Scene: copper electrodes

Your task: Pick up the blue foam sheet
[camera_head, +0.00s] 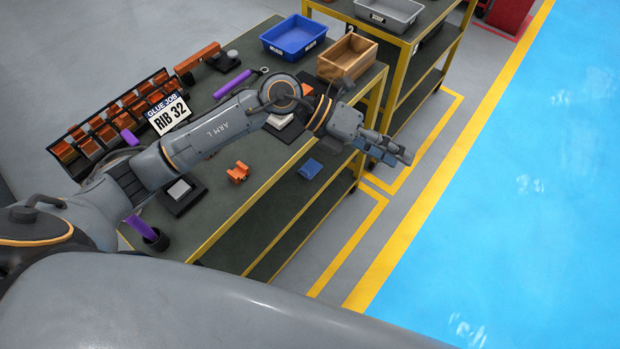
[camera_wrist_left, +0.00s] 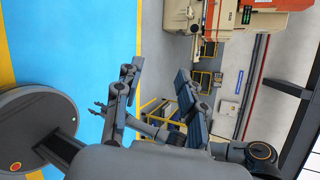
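A small blue piece (camera_head: 311,168), which looks like the blue foam sheet, lies below the yellow front edge of the workbench in the head view, seemingly on the lower shelf. My left gripper (camera_head: 392,152) is stretched out past the bench's right end, above the grey floor and apart from the blue piece. In the left wrist view the fingers of my left gripper (camera_wrist_left: 160,88) stand apart with nothing between them. The blue piece cannot be made out in the left wrist view.
Yellow-lined floor and a bright blue area (camera_head: 530,190) lie right.

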